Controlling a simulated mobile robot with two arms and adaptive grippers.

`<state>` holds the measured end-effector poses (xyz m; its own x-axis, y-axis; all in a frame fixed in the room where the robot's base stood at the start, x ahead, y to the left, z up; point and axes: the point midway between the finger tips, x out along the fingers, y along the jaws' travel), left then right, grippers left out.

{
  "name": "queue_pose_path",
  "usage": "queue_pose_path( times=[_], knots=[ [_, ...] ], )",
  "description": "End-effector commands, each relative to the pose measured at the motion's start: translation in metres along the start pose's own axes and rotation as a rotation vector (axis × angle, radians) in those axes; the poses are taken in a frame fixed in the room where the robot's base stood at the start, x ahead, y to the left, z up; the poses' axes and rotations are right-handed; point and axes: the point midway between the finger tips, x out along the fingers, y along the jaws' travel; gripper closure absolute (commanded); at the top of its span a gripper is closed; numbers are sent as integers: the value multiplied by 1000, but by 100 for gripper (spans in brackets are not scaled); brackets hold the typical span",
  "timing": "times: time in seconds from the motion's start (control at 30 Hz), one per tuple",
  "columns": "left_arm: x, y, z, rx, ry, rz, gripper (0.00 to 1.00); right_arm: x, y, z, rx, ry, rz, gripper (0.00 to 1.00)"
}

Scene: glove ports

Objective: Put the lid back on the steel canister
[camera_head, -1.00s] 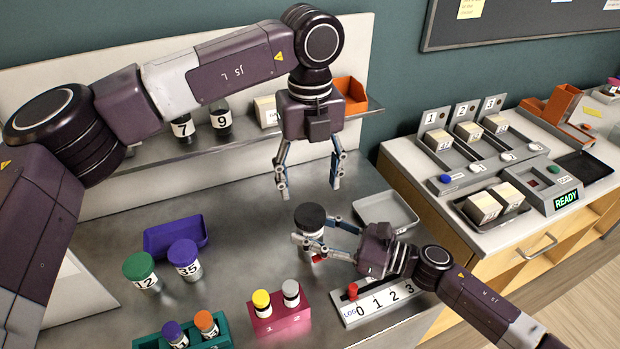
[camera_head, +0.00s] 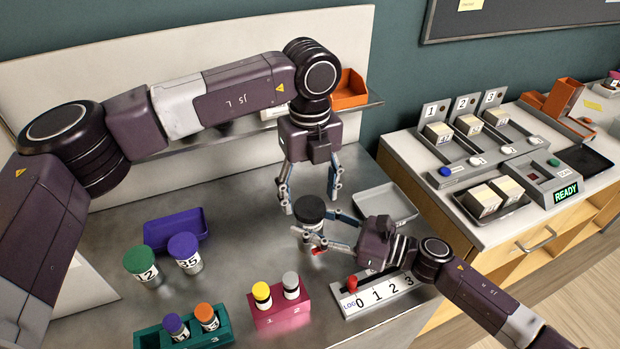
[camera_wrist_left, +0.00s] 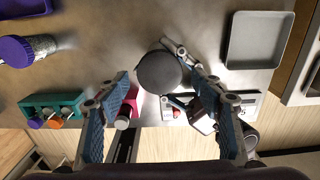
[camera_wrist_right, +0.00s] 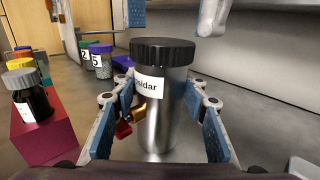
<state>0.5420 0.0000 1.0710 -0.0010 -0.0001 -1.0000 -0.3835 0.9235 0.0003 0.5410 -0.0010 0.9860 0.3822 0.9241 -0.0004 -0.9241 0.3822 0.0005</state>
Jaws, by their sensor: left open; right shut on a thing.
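The steel canister (camera_wrist_right: 165,115) stands upright with a white label on its side. My right gripper (camera_head: 318,238) is shut around its body; the fingers flank it in the right wrist view. The black ribbed lid (camera_wrist_right: 162,51) sits on top of the canister; whether it is fully tightened cannot be told. The lid also shows in the head view (camera_head: 309,209) and from above in the left wrist view (camera_wrist_left: 160,74). My left gripper (camera_head: 309,202) points down, open, with its fingers on either side of the lid, apparently not touching it.
A grey tray (camera_head: 386,205) lies right of the canister. A pink rack (camera_head: 281,312) with two vials and a number strip (camera_head: 378,295) are in front. Green-capped (camera_head: 141,262) and purple-capped (camera_head: 184,250) jars and a purple tray (camera_head: 176,230) stand left.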

Motion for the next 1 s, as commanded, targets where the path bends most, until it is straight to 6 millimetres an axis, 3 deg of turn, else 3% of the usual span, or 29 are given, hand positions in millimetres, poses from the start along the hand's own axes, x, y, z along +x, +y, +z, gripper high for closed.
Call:
queue_pose_path(
  times=[0.2,0.53,0.9,1.0],
  knots=[
    [20,0,0,0,0,0,40,0,0,0,1,0,0,100],
    [22,0,0,0,-1,0,40,0,0,0,1,0,0,100],
    [22,0,0,0,-1,0,81,0,0,0,1,0,0,100],
    [22,0,0,5,-1,0,83,0,0,0,1,-1,0,100]
  ],
)
